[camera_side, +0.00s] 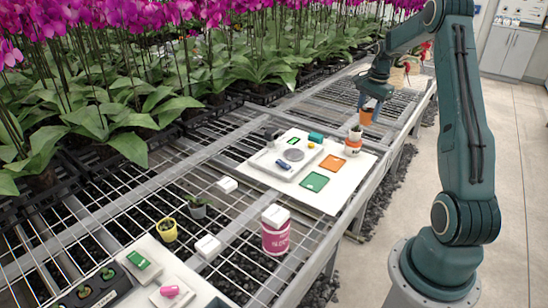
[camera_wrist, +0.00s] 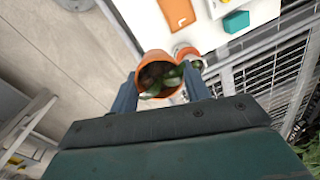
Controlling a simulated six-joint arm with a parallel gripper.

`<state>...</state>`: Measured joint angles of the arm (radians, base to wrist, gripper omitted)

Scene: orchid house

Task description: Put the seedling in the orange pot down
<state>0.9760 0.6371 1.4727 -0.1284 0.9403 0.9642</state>
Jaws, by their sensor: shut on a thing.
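My gripper (camera_side: 371,101) is shut on the orange pot (camera_side: 366,116), held in the air above the back right corner of the white board (camera_side: 262,178). In the wrist view the orange pot (camera_wrist: 151,61) sits between the two fingers (camera_wrist: 160,92), with dark soil and the seedling's green leaves (camera_wrist: 165,84) in its mouth. An orange-and-white container (camera_side: 353,142) stands on the board just below the held pot; its rim shows beyond the pot in the wrist view (camera_wrist: 183,50). An orange square (camera_side: 332,162) and a green square (camera_side: 314,181) lie flat on the board.
A grey device with a round plate (camera_side: 294,155) and a teal block (camera_side: 316,137) are on the board. A pink tub (camera_side: 275,238), a yellow pot (camera_side: 167,231) and a grey pot (camera_side: 197,210) stand nearer on the wire bench. Tall orchids line the left side.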

